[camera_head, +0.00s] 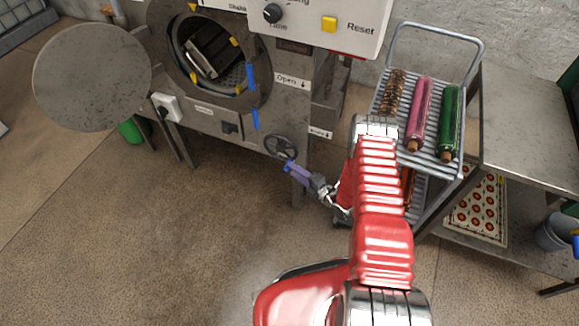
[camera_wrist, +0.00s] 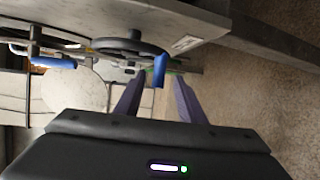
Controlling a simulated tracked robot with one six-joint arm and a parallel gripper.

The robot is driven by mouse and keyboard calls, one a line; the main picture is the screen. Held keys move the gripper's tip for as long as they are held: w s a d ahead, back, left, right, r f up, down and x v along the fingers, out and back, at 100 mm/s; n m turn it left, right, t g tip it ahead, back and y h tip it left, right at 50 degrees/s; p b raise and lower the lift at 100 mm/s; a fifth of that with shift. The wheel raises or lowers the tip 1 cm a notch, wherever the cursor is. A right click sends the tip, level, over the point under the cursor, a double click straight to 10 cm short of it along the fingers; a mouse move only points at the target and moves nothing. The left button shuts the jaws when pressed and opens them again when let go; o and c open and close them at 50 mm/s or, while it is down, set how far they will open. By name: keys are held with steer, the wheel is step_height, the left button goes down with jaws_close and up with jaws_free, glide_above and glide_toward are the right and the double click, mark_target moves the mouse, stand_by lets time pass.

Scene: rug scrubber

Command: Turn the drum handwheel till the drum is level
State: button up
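The drum (camera_head: 212,62) shows through the machine's round opening in the head view. A pale slatted piece (camera_head: 203,57) inside it sits tilted. The dark drum handwheel (camera_head: 281,147) is low on the machine's front; in the wrist view the handwheel (camera_wrist: 130,46) is seen nearly edge-on, with an upright blue grip (camera_wrist: 160,71) at its right rim. My gripper (camera_head: 289,167) is at the lower edge of the handwheel. In the wrist view my gripper (camera_wrist: 160,76) has its purple fingers apart, with the blue grip in the gap between their tips. I cannot tell whether they touch it.
The round door (camera_head: 92,76) stands open at left. Blue levers (camera_head: 250,77) are beside the opening, above the handwheel. The floor in front is clear.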

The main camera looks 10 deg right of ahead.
mark_target(279, 150)
steer(key=shift+x, duration=2.25)
steer(key=shift+c, duration=0.6)
jaws_close()
steer(key=shift+d, duration=0.25)
steer(key=shift+a, duration=0.2)
